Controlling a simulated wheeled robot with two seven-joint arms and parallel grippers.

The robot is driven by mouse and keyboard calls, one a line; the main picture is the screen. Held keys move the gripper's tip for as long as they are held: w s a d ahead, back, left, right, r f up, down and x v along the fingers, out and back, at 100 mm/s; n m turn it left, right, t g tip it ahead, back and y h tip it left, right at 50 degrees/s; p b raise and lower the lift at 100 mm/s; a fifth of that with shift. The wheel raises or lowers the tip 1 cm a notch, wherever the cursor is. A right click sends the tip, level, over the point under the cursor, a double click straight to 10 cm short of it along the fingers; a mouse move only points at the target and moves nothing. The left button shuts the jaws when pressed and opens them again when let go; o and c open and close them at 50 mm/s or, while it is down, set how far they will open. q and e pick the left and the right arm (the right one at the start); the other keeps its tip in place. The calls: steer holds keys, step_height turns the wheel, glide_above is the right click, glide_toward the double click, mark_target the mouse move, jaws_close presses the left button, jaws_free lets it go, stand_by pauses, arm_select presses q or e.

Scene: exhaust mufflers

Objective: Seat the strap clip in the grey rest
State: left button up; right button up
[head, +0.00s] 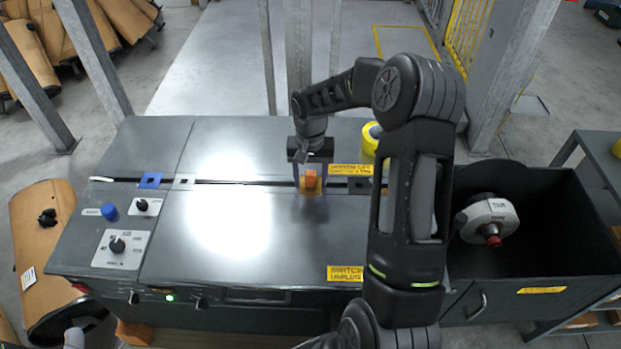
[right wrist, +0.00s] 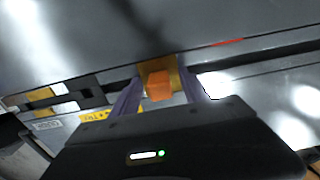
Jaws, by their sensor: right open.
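A small orange block (head: 310,181), which looks like the strap clip, sits at a yellow square piece on the slot across the dark bench top. In the right wrist view the orange block (right wrist: 158,86) stands against the yellow-brown piece (right wrist: 172,66). My right gripper (head: 310,190) points down over it, open, with one finger on each side; whether the fingers touch it I cannot tell. A small grey square with a dark centre (head: 185,179), probably the grey rest, lies farther left on the same slot. My left gripper does not show clearly.
A blue square piece (head: 150,180) sits left of the grey one, and a dark square (head: 359,185) right of the clip. An open dark bin (head: 535,235) holds a white-and-grey tool (head: 487,218). The bench top between grey square and clip is clear.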

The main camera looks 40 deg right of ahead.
steer(key=shift+c, duration=0.3)
jaws_close()
stand_by(0.4)
